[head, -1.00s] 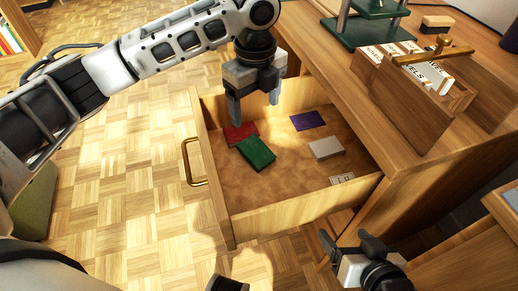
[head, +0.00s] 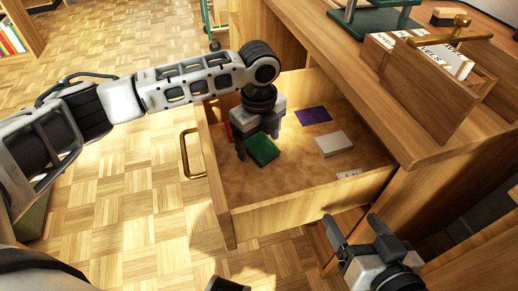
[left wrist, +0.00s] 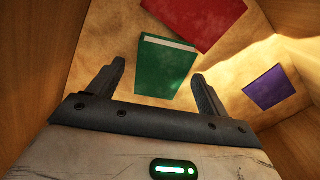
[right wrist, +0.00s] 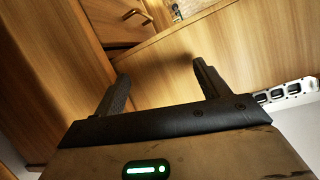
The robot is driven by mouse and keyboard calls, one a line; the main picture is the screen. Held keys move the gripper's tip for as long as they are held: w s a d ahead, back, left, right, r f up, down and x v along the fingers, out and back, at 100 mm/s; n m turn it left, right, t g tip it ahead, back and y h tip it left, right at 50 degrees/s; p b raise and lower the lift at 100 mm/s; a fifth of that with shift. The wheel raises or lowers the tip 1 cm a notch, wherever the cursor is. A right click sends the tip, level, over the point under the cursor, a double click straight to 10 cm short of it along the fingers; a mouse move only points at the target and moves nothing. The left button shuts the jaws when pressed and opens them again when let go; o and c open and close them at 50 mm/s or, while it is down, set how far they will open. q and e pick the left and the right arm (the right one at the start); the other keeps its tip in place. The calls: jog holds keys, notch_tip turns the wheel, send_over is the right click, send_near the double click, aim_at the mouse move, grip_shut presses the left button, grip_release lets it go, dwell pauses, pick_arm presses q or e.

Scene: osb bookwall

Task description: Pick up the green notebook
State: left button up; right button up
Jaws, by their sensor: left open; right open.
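The green notebook (head: 262,149) lies in the open drawer, near its left side. My left gripper (head: 258,146) is open above the drawer, close over the notebook, and hides part of it in the head view. In the left wrist view, the notebook (left wrist: 164,68) lies between and beyond the two open fingertips (left wrist: 160,75), with nothing held. My right gripper (head: 352,228) is open and empty in front of the drawer, low at the right. In the right wrist view its fingers (right wrist: 160,75) face wooden panels.
The drawer (head: 300,212) also holds a red book (left wrist: 205,18) touching or near the notebook, a purple book (head: 313,115), a white book (head: 333,143) and a small label card (head: 349,174). Drawer walls surround them. A wooden card box (head: 440,85) stands on the desktop at right.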

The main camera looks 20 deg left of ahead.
pick_arm(q)
jog(key=c, duration=1.1)
jog(key=shift+r, duration=0.1)
